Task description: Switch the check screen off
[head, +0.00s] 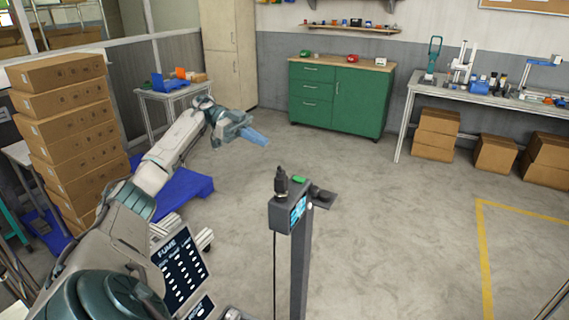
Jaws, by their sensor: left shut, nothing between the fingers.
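The check screen appears to be the small lit blue display (298,210) on the side of a dark box (286,219). The box sits on top of a dark post (301,268) in the middle foreground. A green piece (299,180) and a black knob-like part (281,182) are on top of the box. The display is seen at a steep angle, so its text cannot be read. My left gripper (258,138) is shut and empty, in the air above and left of the box in the picture, apart from it. My right gripper is not in view.
A dark panel with white markings (180,268) stands at lower left, near my arm. Stacked cartons (62,110) are at the left. A green cabinet (340,98) stands at the back, a workbench (480,92) at right. Grey floor right of the post is clear.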

